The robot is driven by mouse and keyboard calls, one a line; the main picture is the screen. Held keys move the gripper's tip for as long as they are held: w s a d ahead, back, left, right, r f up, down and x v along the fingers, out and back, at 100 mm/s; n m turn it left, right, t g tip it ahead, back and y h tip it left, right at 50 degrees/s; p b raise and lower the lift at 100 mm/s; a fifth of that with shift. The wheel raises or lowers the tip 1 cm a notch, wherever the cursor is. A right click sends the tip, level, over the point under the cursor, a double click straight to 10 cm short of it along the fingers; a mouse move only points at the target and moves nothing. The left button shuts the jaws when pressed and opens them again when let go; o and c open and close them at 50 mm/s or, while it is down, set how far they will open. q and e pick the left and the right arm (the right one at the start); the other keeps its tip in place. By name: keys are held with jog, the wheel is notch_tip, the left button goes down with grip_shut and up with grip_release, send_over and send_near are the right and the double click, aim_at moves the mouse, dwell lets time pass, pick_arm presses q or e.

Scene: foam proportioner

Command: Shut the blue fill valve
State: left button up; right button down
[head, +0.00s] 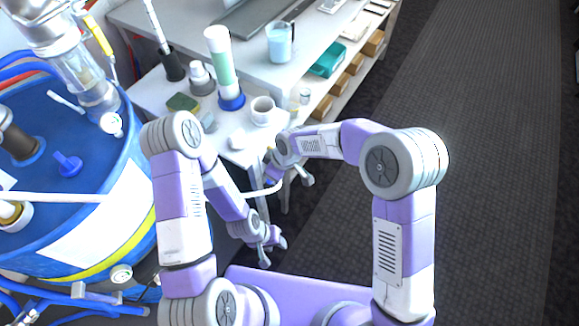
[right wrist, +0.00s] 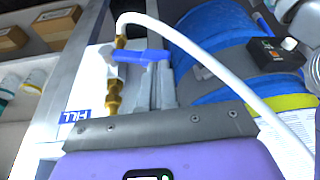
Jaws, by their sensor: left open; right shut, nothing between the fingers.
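The blue fill valve handle (right wrist: 145,55) shows in the right wrist view, a lever lying crosswise to a brass fitting (right wrist: 113,98). The fitting stands beside a blue and white FILL label (right wrist: 75,116). My right gripper (right wrist: 156,85) is shut and empty, its grey fingers reaching up to the handle's outer part; whether they touch it I cannot tell. In the head view, my right gripper (head: 300,174) is by the bench's near corner, and the valve is too small and covered to make out. My left gripper (head: 271,252) is open and empty, low in front of my body.
A white hose (right wrist: 205,55) arches from the brass fitting over to the right. A large blue tank (head: 75,215) stands at the left. The bench (head: 185,95) holds a green-white cylinder (head: 219,60), a mug (head: 263,110) and a pitcher (head: 280,42). The grey floor (head: 490,130) at right is clear.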

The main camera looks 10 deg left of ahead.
jog(key=shift+s+a+f+b, duration=0.2)
jog(key=shift+s+f+b, duration=0.2)
jog(key=shift+f, duration=0.2)
jog(key=shift+s+a+f+b, duration=0.25)
jog(key=shift+s+f, duration=0.15)
jog(key=shift+f, duration=0.2)
notch_tip(320, 180, up, 12)
jog(key=p, duration=0.5)
send_over(270, 182)
jog(key=s, duration=0.7)
jog(key=shift+w+d, duration=0.15)
jog(key=shift+d, duration=0.3)
jog(key=s+d+f+m, duration=0.4)
jog(key=d+f+m, duration=0.4)
jog(key=d+f, duration=0.3)
jog(key=s+d+f+m, duration=0.4)
jog(key=d+f+m, duration=0.5)
jog(key=d+f, duration=0.2)
jog(key=shift+s+f+y, duration=0.2)
jog(key=shift+s+y, duration=0.1)
jog(key=shift+s, duration=0.1)
